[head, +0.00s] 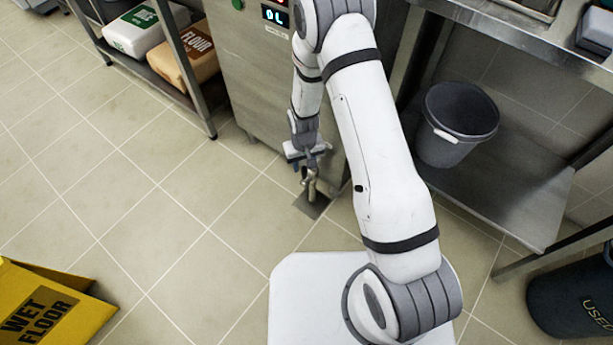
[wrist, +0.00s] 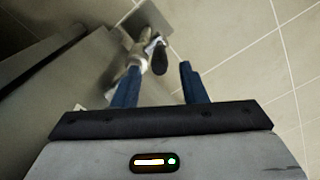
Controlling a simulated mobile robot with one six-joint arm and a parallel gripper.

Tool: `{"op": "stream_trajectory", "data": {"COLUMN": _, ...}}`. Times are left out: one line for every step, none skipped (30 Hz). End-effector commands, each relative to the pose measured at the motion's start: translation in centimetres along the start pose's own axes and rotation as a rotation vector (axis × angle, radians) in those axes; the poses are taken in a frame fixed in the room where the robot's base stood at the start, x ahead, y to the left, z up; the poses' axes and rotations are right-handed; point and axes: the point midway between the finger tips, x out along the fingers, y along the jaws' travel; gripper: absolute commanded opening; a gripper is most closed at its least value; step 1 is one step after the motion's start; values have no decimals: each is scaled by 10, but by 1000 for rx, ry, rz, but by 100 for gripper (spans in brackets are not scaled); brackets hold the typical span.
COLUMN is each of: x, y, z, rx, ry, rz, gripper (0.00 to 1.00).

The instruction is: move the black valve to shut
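The black valve handle (wrist: 160,58) shows in the wrist view, on a metal pipe fitting (wrist: 138,55) at the side of the steel cabinet. The handle sticks out from the fitting toward the camera. My gripper (wrist: 160,69) is open, its two blue fingers apart. In the picture the handle lies between and just beyond the fingertips, with nothing held; the exact depth gap is hard to tell. In the head view my gripper (head: 309,166) is low beside the cabinet, just above the pale pipe end (head: 311,188). The black handle cannot be made out there.
A floor drain plate (head: 311,206) lies under the pipe. The steel cabinet (head: 262,85) with a lit display stands behind. A grey bucket (head: 455,125) sits on a low shelf at right. A yellow wet-floor sign (head: 45,305) is at lower left.

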Motion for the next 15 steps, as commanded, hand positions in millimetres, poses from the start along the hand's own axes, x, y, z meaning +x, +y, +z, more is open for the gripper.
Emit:
{"op": "stream_trajectory", "data": {"x": 11, "y": 0, "z": 1, "rx": 0, "ry": -3, "rz": 0, "gripper": 38}}
{"op": "stream_trajectory", "data": {"x": 17, "y": 0, "z": 1, "rx": 0, "ry": -3, "rz": 0, "gripper": 38}}
{"op": "stream_trajectory", "data": {"x": 24, "y": 0, "z": 1, "rx": 0, "ry": -3, "rz": 0, "gripper": 38}}
{"op": "stream_trajectory", "data": {"x": 29, "y": 0, "z": 1, "rx": 0, "ry": -3, "rz": 0, "gripper": 38}}
{"op": "stream_trajectory", "data": {"x": 34, "y": 0, "z": 1, "rx": 0, "ry": -3, "rz": 0, "gripper": 38}}
{"op": "stream_trajectory", "data": {"x": 40, "y": 0, "z": 1, "rx": 0, "ry": -3, "rz": 0, "gripper": 38}}
{"op": "stream_trajectory", "data": {"x": 44, "y": 0, "z": 1, "rx": 0, "ry": -3, "rz": 0, "gripper": 38}}
{"op": "stream_trajectory", "data": {"x": 48, "y": 0, "z": 1, "rx": 0, "ry": -2, "rz": 0, "gripper": 38}}
{"op": "stream_trajectory", "data": {"x": 52, "y": 0, "z": 1, "rx": 0, "ry": -2, "rz": 0, "gripper": 38}}
{"op": "stream_trajectory", "data": {"x": 55, "y": 0, "z": 1, "rx": 0, "ry": -2, "rz": 0, "gripper": 38}}
{"op": "stream_trajectory", "data": {"x": 58, "y": 0, "z": 1, "rx": 0, "ry": -2, "rz": 0, "gripper": 38}}
{"op": "stream_trajectory", "data": {"x": 60, "y": 0, "z": 1, "rx": 0, "ry": -1, "rz": 0, "gripper": 38}}
{"op": "stream_trajectory", "data": {"x": 62, "y": 0, "z": 0, "rx": 0, "ry": -1, "rz": 0, "gripper": 38}}
{"op": "stream_trajectory", "data": {"x": 63, "y": 0, "z": 0, "rx": 0, "ry": -1, "rz": 0, "gripper": 38}}
{"op": "stream_trajectory", "data": {"x": 64, "y": 0, "z": 0, "rx": 0, "ry": 0, "rz": 0, "gripper": 38}}
